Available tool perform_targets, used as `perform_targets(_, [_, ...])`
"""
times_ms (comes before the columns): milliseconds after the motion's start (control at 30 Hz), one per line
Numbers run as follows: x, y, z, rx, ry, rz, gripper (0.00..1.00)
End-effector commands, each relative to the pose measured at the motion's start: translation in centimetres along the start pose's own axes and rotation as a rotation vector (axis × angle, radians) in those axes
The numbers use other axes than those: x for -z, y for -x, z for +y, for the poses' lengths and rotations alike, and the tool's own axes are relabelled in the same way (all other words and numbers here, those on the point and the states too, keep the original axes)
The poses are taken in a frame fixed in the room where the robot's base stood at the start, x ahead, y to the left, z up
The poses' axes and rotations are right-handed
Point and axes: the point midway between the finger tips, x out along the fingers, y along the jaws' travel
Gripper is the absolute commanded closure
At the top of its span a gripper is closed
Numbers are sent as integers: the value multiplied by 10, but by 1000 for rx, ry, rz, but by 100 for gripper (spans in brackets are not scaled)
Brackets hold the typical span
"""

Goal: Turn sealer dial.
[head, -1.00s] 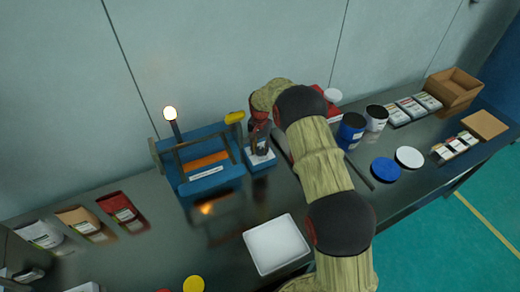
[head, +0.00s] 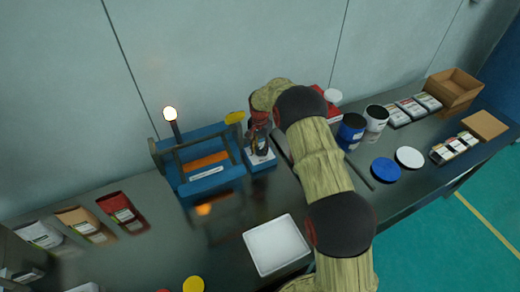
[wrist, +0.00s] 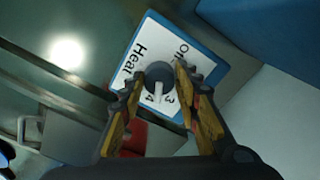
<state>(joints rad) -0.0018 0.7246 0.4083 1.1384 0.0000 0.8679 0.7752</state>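The sealer dial (wrist: 157,88) is a round grey knob with a light pointer bar, on a white panel (wrist: 178,42) edged in blue. The panel reads "Heat", "Off", 3 and 4, and the pointer lies near the 4. My gripper (wrist: 168,72) reaches over the panel with one finger on each side of the dial. I cannot tell whether both fingers press on it. In the head view my gripper (head: 260,140) is above the small box at the right of the blue sealer (head: 212,183). The dial itself is hidden there.
A lit lamp (head: 170,114) stands behind the sealer. A white tray (head: 276,245) lies in front. Pouches (head: 121,211) lie to the left. A blue tin (head: 351,132), lids (head: 386,170) and a cardboard box (head: 454,91) are to the right.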

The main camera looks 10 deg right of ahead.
Motion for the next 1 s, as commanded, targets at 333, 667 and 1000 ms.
perform_targets(333, [0,0,0,-1,0,-1,51])
perform_targets(667, [0,7,0,0,0,0,51])
perform_targets(1000, [0,70,0,0,0,1,51])
